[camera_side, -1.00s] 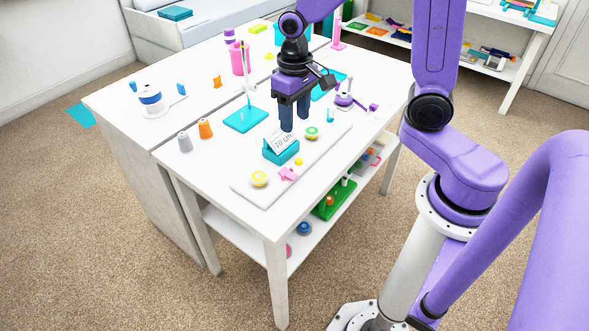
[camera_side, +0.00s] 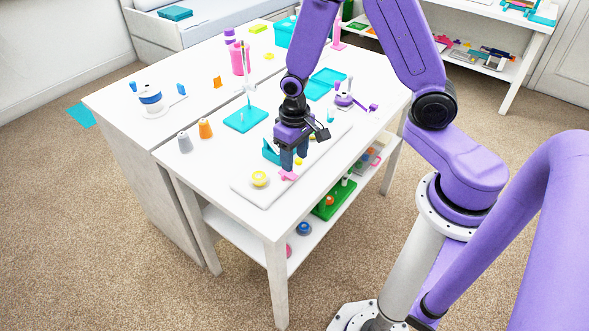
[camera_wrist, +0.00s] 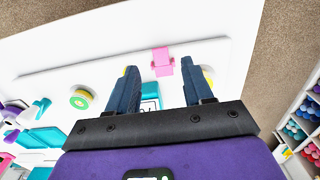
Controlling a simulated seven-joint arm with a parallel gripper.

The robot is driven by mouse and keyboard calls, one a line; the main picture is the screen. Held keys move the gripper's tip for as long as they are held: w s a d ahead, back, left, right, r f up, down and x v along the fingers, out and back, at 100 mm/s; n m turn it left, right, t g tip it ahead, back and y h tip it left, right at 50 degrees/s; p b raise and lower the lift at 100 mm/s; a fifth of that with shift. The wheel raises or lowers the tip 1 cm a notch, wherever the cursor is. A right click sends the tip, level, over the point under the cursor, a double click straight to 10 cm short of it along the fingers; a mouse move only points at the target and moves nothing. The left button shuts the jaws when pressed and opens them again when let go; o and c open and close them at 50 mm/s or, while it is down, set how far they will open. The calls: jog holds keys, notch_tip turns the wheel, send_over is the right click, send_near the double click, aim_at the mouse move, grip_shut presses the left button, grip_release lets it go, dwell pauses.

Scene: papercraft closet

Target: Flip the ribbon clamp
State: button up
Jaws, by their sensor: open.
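A small pink piece, which looks like the ribbon clamp (camera_side: 289,175), lies on the white board near its front edge. In the wrist view the pink clamp (camera_wrist: 162,61) shows just beyond and between the fingertips. My gripper (camera_side: 295,163) is low over the board, fingers pointing down, right beside the clamp. The wrist view shows my gripper (camera_wrist: 161,70) open with nothing between its fingers. Whether a finger touches the clamp I cannot tell. The teal card holder (camera_side: 270,152) stands behind my gripper and is partly hidden by it.
A yellow roll (camera_side: 259,179) lies on the white board (camera_side: 262,196) left of the clamp. A green-and-yellow roll (camera_wrist: 81,99) shows in the wrist view. Grey (camera_side: 184,142) and orange (camera_side: 205,128) cones and a teal stand (camera_side: 245,119) are farther left. The table's front corner is clear.

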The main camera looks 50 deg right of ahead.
aim_at(295, 177)
jog(key=shift+f, duration=2.6)
